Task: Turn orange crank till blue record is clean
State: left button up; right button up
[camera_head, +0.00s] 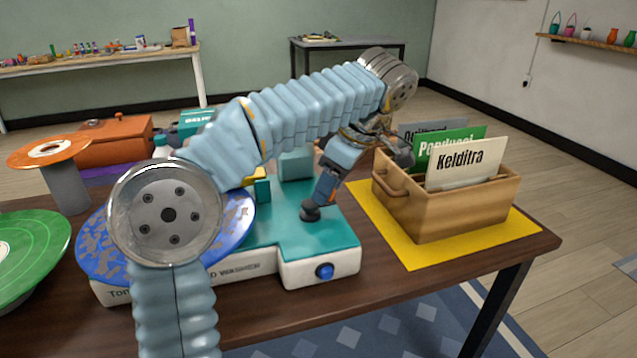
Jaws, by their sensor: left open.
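The blue record (98,252) lies on the teal and white washer (330,238), with grey blotches over its visible surface. My left arm crosses in front and hides part of it. My left gripper (358,186) is open above the washer's right side and the table beside the box. One finger points down over the teal top, its dark tip close to it; whether it touches I cannot tell. I cannot make out the orange crank clearly; my arm and gripper cover much of that area. My right gripper is not in view.
A wooden box (455,213) with record sleeves stands on a yellow mat (408,256) close right of the gripper. A green record (35,250) is at left, an orange record (75,148) on a grey stand behind. An orange case (125,135) stands farther back.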

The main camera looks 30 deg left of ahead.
pick_arm(q)
jog(key=shift+c, duration=0.2)
grip_shut()
